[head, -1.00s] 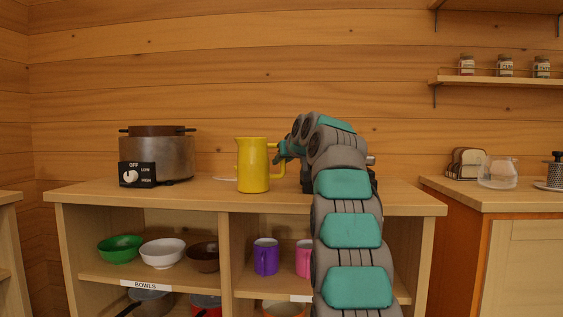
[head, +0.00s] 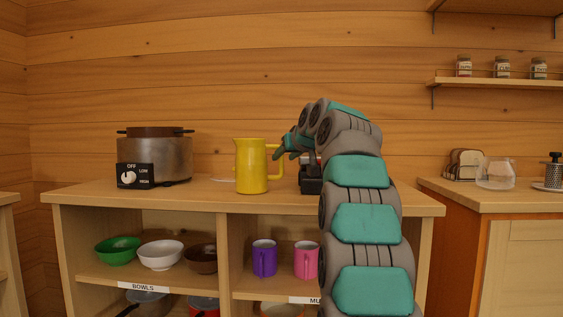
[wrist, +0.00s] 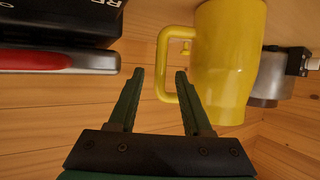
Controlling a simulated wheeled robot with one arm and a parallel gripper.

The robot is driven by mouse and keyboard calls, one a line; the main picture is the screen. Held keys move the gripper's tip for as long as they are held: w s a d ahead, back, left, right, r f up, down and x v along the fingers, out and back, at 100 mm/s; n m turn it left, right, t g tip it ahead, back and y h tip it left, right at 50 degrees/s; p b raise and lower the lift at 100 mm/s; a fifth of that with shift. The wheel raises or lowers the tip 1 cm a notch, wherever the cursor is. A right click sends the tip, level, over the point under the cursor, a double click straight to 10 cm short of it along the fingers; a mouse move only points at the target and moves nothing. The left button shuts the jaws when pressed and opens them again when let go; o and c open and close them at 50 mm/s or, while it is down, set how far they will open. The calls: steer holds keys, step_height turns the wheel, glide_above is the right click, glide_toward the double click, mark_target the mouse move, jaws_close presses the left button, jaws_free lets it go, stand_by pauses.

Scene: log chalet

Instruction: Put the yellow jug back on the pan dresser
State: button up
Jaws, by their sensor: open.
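The yellow jug (head: 251,167) stands upright on the top of the pan dresser (head: 110,193), its handle facing right toward my gripper. My gripper (head: 281,151) is just right of the handle in the head view. In the wrist view my gripper (wrist: 156,78) is open, its two fingers apart with nothing held between them. There the jug (wrist: 228,60) shows beyond and to the right, with its handle close to the right fingertip. I cannot tell whether the fingertip touches the handle.
A slow cooker (head: 155,160) stands left of the jug. A dark appliance (head: 310,178) is behind my arm, right of the jug. Bowls (head: 160,254) and mugs (head: 264,259) fill the shelf below. A counter (head: 500,194) with a toast rack stands at right.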

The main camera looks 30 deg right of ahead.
steer(key=v, duration=0.7)
steer(key=shift+o, duration=0.3)
stand_by(0.9)
